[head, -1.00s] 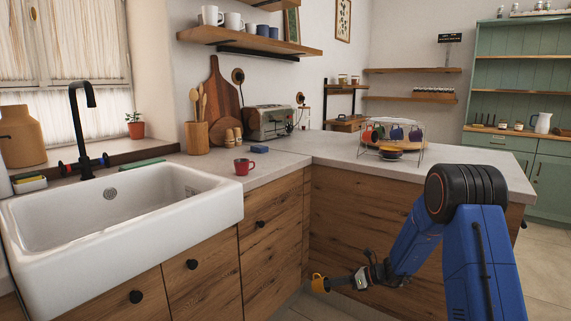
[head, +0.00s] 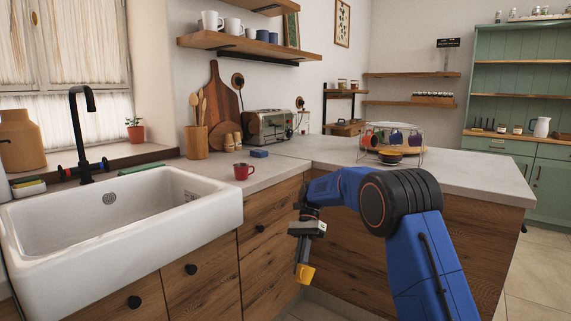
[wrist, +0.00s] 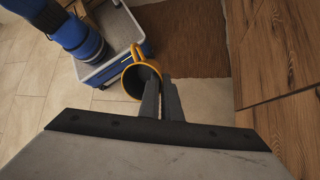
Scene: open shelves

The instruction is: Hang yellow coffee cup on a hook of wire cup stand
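The yellow coffee cup (head: 306,274) hangs low in front of the wooden cabinets in the head view. In the wrist view the cup (wrist: 131,70) has a dark inside, and its rim is at the fingertips. My gripper (wrist: 160,90) is shut on it and points downward in the head view. The wire cup stand (head: 421,158) stands on the far counter, with several coloured cups hanging on it, red, green and blue-purple among them. A yellow-orange bowl or cup (head: 390,157) sits at its base.
The white sink (head: 130,215) is at left. The counter in front of the stand (head: 450,182) is clear.

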